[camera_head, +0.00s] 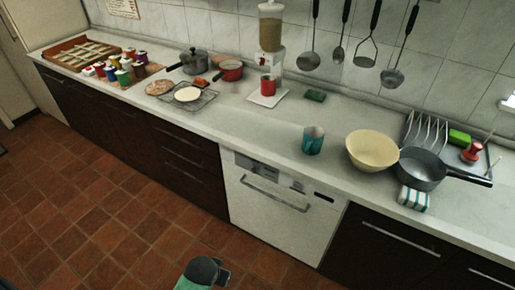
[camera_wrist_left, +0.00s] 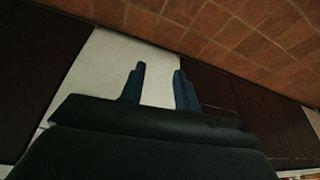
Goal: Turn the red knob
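A food dispenser (camera_head: 270,32) with a clear container of tan grains stands on the counter against the tiled wall. A small red part (camera_head: 268,86) shows low on its front, above its white base. I cannot tell whether this is a knob or a red cup. My left gripper (camera_wrist_left: 160,82) is open and empty in the left wrist view, its two dark blue fingers apart in front of a white appliance front. Part of what looks like my left arm (camera_head: 202,274) shows at the bottom of the head view, below counter height and far from the dispenser. My right gripper is not in view.
The counter (camera_head: 225,118) holds a red pan (camera_head: 230,72), a wire rack (camera_head: 187,97), a teal cup (camera_head: 313,140), a cream bowl (camera_head: 373,150) and a grey pan (camera_head: 422,170). Several utensils hang above. The white dishwasher (camera_head: 275,213) has a protruding handle. The tiled floor is clear.

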